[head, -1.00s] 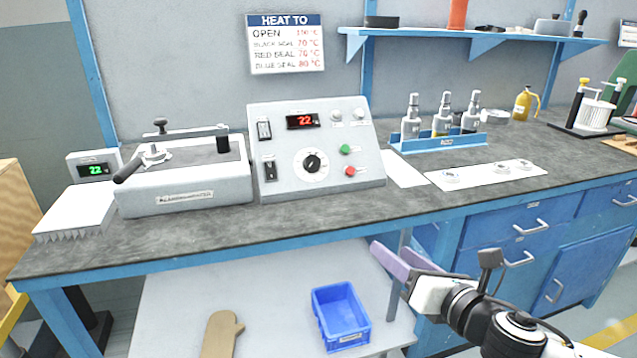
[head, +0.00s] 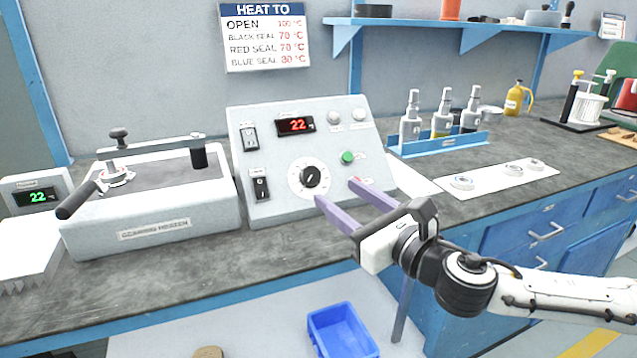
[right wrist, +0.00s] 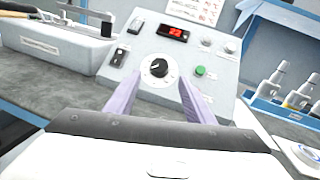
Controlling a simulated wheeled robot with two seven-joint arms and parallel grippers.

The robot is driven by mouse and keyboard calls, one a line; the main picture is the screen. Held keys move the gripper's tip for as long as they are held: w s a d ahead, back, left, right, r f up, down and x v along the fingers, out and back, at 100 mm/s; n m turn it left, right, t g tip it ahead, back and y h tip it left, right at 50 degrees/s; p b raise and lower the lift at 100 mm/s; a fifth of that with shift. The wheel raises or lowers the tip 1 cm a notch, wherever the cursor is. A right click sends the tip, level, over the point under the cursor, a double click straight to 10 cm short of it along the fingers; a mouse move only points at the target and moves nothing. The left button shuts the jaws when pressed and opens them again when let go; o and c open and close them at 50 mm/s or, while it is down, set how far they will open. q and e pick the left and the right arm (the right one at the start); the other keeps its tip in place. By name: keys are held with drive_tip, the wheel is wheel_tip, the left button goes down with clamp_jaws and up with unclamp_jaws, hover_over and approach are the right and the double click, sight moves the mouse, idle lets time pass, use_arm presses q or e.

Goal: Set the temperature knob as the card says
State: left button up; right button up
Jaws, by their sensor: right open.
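The temperature knob (head: 310,177) is black with a white pointer line, on a white dial on the sloped control panel (head: 262,203). It also shows in the right wrist view (right wrist: 159,68), ahead between the fingers. The red display (head: 295,125) reads 22. My right gripper (head: 336,190) is open and empty, in front of the panel, apart from the knob. My left gripper is not in view.
A heater box (head: 150,215) with a black-handled lever stands left of the panel. A blue rack (head: 440,143) of bottles stands further right. A blue bin (head: 342,332) sits below the bench.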

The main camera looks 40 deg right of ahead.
sight(314, 177)
drive_tip(key=shift+w+d, duration=0.1)
drive_tip(key=shift+w, duration=3.55)
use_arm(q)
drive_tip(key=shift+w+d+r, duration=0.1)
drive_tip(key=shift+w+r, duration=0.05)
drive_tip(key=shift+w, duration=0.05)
use_arm(e)
drive_tip(key=shift+w, duration=0.2)
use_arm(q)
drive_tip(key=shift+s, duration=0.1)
